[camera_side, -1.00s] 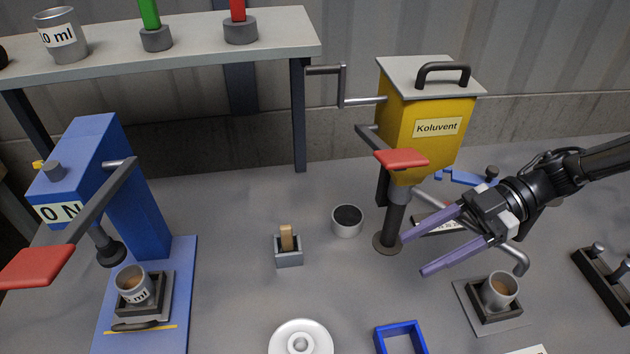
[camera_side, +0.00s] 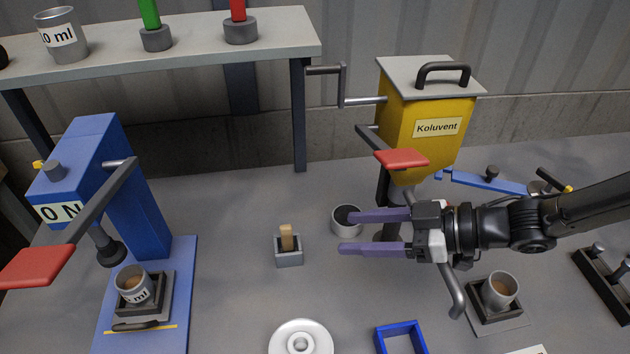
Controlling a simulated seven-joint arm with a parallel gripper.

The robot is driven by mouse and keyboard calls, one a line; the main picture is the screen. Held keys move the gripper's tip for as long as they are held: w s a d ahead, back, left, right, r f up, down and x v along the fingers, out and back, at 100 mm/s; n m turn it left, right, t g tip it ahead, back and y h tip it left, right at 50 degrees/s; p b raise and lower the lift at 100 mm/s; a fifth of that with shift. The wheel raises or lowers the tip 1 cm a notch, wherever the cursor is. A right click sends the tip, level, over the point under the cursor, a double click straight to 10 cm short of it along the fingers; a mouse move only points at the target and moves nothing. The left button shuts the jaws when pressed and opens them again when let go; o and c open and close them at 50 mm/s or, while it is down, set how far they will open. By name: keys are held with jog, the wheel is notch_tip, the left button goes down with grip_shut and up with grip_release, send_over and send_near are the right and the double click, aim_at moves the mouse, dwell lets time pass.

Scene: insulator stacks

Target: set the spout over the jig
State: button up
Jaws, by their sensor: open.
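The spout (camera_side: 457,296) is a bent grey pipe of the yellow Koluvent dispenser (camera_side: 423,130). Its upper part is hidden behind my gripper, and its end hangs just left of the jig. The jig (camera_side: 482,314) is a dark square holder on a grey plate, with a grey cup (camera_side: 499,290) of brown contents tilted in it. My gripper (camera_side: 346,232) is open with nothing between its purple fingers. It points left, in front of the dispenser's column, with its body across the spout. I cannot tell whether it touches the spout.
A dark-filled cup (camera_side: 345,221) stands behind the fingertips. A small grey block with a tan peg (camera_side: 288,250) is to the left. A blue frame (camera_side: 400,336) and white disc (camera_side: 301,340) lie in front. A blue press (camera_side: 140,190) stands far left. A black rack (camera_side: 603,283) is at right.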

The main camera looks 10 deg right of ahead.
jog(key=w+a+m+t+h, duration=0.5)
jog(key=w+m+t+h, duration=0.2)
jog(key=w, duration=0.4)
jog(key=shift+a+m, duration=0.15)
jog(key=shift+m, duration=0.75)
jog(key=shift+w, duration=0.15)
